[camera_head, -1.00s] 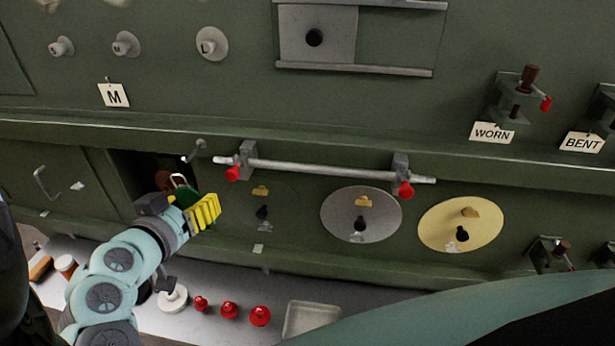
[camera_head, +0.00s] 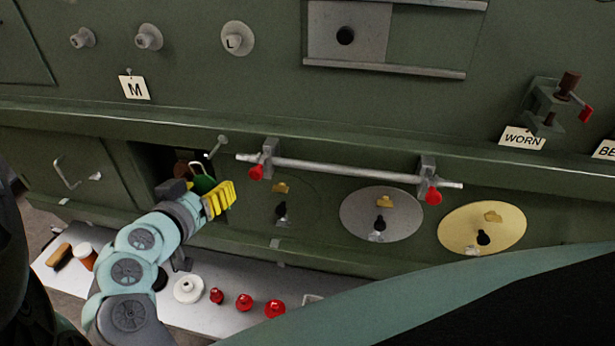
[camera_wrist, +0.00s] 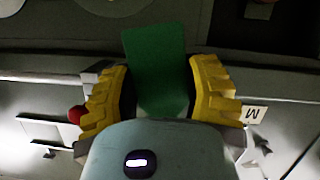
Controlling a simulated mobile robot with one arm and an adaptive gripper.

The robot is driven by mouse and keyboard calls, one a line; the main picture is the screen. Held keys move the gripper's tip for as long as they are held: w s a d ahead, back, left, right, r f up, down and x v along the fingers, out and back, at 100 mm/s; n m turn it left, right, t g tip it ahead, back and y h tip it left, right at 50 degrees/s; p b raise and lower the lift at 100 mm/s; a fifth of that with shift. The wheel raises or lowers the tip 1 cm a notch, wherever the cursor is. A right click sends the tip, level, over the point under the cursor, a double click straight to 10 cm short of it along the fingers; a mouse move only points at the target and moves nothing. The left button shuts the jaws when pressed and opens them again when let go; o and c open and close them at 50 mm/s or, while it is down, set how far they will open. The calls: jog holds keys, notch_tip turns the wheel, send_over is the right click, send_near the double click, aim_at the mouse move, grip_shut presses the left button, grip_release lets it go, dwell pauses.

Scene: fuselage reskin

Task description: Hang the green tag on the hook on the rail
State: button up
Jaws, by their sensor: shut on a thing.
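My gripper (camera_head: 212,200), with yellow fingers, is shut on the green tag (camera_wrist: 157,70). In the wrist view the tag is a flat green piece standing out between the two fingers. In the head view only part of the tag (camera_head: 203,184) shows behind the fingers, with a pale loop at its top. A small pale hook (camera_head: 217,145) sticks out of the long green ledge, left of the silver rod (camera_head: 345,170). The tag is just below the hook in the picture and looks apart from it; the depth between them is unclear.
A dark open recess (camera_head: 160,165) lies behind my gripper. The silver rod has red knobs (camera_head: 256,172) at its brackets. A white M label (camera_head: 134,87) hangs above left. Red knobs (camera_head: 245,302) and a white disc (camera_head: 188,289) stand on the shelf below.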

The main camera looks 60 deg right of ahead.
jog(key=shift+p+x, duration=0.45)
jog(key=shift+x, duration=2.35)
jog(key=shift+w, duration=0.1)
jog(key=o, duration=0.9)
jog(key=shift+a, duration=0.15)
jog(key=v, duration=1)
jog(key=shift+w+a+r, duration=0.1)
jog(key=shift+w, duration=0.05)
jog(key=shift+v, duration=0.85)
